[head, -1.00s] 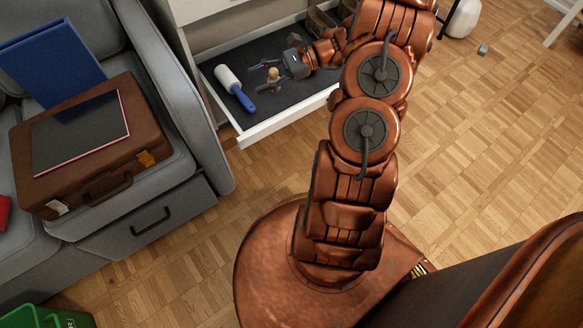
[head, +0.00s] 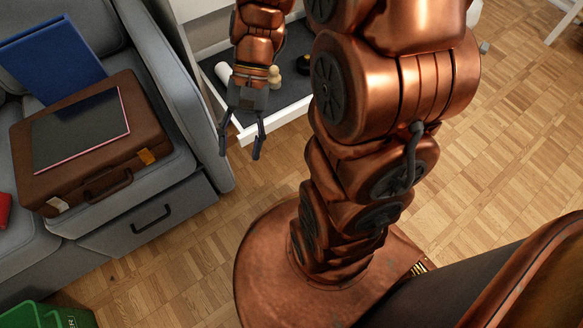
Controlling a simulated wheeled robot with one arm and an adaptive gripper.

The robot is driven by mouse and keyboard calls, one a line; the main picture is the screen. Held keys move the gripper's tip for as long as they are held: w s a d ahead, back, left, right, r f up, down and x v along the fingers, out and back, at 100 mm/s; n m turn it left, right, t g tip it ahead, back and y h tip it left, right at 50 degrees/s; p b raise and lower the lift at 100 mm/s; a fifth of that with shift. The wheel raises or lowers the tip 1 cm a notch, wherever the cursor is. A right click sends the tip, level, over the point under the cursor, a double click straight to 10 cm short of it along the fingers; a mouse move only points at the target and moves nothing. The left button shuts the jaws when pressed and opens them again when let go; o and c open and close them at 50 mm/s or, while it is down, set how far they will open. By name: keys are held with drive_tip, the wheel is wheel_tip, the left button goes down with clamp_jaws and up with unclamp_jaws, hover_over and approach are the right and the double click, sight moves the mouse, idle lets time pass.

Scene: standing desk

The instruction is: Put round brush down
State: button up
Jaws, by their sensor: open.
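The round brush looks to be the small pale wooden item (head: 274,76) in the open drawer (head: 290,114), standing on its dark lining beside my wrist. Part of it is hidden by my arm. My gripper (head: 240,147) is open and empty. Its two dark fingers are spread and point toward the front of the picture, at the drawer's front edge and over the wooden floor. It is apart from the brush.
A white roller (head: 223,73) lies in the drawer, mostly hidden behind my arm. A dark round item (head: 304,63) is farther right. The grey sofa (head: 186,75) with a brown suitcase (head: 90,150) stands close on the left.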

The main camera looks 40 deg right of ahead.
drive_tip(key=s+d+r+n+t+h, duration=0.1)
drive_tip(key=s+d+n+h, duration=0.2)
drive_tip(key=s+n+h, duration=0.3)
drive_tip(key=shift+s+d+r+n+h, duration=0.15)
drive_tip(key=shift+s+d+n+h, duration=0.2)
drive_tip(key=shift+s, duration=2.3)
drive_tip(key=shift+a+r, duration=0.1)
wheel_tip(320, 180, up, 37)
drive_tip(key=w+t+p, duration=0.1)
drive_tip(key=t+p, duration=0.1)
drive_tip(key=p, duration=3.3)
drive_tip(key=shift+w+p, duration=0.3)
drive_tip(key=shift+w, duration=0.05)
